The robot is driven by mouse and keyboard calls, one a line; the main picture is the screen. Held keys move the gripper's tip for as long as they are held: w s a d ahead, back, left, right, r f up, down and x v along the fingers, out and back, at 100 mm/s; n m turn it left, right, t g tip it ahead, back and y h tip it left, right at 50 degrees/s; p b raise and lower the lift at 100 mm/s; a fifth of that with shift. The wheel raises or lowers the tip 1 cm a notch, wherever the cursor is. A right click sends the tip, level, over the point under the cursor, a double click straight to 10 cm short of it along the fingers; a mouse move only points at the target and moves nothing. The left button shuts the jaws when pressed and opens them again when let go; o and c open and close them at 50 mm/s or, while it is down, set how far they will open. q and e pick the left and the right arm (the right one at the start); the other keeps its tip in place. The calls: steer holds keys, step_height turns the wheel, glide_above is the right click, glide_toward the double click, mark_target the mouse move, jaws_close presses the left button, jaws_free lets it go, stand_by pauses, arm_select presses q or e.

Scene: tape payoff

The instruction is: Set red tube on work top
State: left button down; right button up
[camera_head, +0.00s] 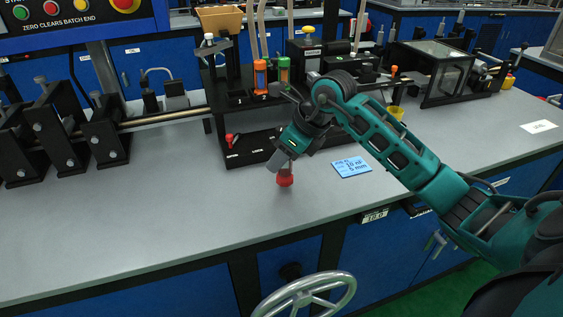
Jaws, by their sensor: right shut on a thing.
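The red tube (285,180) is upright at the work top (180,230), in the middle of the view. My right gripper (284,164) comes down from the upper right and is shut on the tube's upper part, which its fingers partly hide. The tube's lower end looks to be at or just above the grey surface; I cannot tell whether it touches. My left gripper is not in view.
A blue card (351,167) lies right of the tube. Behind stands a black rack with an orange tube (260,77) and a green tube (284,69). Black roller blocks (52,130) stand at left. A handwheel (305,294) is below the front edge. The front left top is clear.

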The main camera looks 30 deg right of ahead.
steer(key=shift+f, duration=0.85)
steer(key=shift+f, duration=0.1)
steer(key=o, duration=1.1)
